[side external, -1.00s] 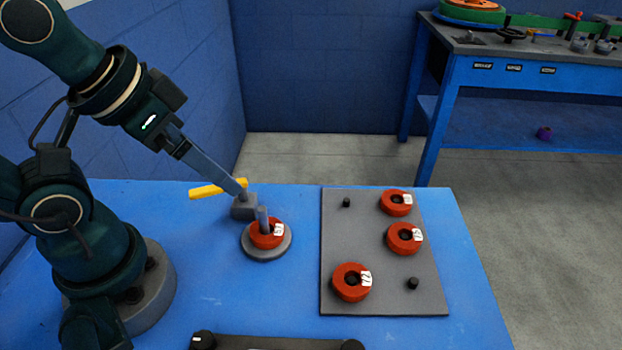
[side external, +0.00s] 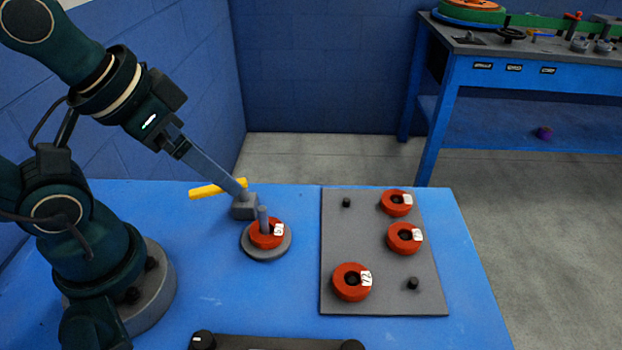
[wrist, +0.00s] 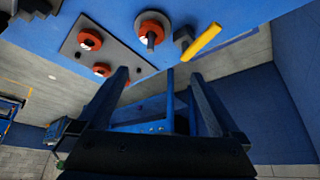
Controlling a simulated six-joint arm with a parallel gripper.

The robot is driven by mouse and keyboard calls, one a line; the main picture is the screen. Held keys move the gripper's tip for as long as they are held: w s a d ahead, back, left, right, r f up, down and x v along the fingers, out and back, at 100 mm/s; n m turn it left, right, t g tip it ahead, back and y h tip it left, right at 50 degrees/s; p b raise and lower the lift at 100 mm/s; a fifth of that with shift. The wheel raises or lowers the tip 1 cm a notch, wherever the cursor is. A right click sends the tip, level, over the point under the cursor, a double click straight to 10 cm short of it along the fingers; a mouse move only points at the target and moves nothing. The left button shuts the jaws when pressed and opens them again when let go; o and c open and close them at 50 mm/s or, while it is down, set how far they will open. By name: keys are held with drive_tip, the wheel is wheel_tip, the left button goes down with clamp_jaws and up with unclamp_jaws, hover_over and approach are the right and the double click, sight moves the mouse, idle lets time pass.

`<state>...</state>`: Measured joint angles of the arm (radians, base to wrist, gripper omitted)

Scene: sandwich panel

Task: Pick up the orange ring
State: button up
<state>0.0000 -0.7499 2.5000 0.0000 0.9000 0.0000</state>
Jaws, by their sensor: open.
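Several orange-red rings with white tags are in the side view. One orange ring (side external: 262,238) sits around an upright grey post (side external: 263,216) on a round grey base (side external: 266,254). It also shows in the wrist view (wrist: 143,29). Three more lie on a dark grey plate (side external: 365,215): near ring (side external: 343,285), middle ring (side external: 397,245) and far ring (side external: 390,207). My gripper (wrist: 160,73) is open, with nothing between its fingers. In the side view its long fingers point down right, above the table, apart from the rings.
A grey block (side external: 243,208) and a yellow bar (side external: 215,189) lie just behind the post, near my fingertips in the side view. Black pegs (side external: 412,283) stand on the plate. A dark fixture (side external: 275,343) is at the front edge. A blue workbench (side external: 530,75) stands behind.

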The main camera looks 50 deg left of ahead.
idle(0.4)
drive_tip(key=w+d+r+m+t, duration=0.1)
drive_tip(key=w+d+r+t, duration=0.1)
drive_tip(key=w+r, duration=0.55)
drive_tip(key=m+g+h, duration=0.2)
drive_tip(key=m, duration=0.1)
hover_over(396, 201)
drive_tip(key=s+a, duration=0.2)
wheel_tip(396, 201, down, 13)
drive_tip(key=shift+g, duration=0.7)
drive_tip(key=f, duration=0.4)
drive_tip(key=shift+s+d+f, duration=0.2)
drive_tip(key=shift+d+f, duration=0.05)
drive_tip(key=shift+d, duration=0.15)
drive_tip(key=shift+m, duration=0.3)
drive_tip(key=shift+x, duration=2.55)
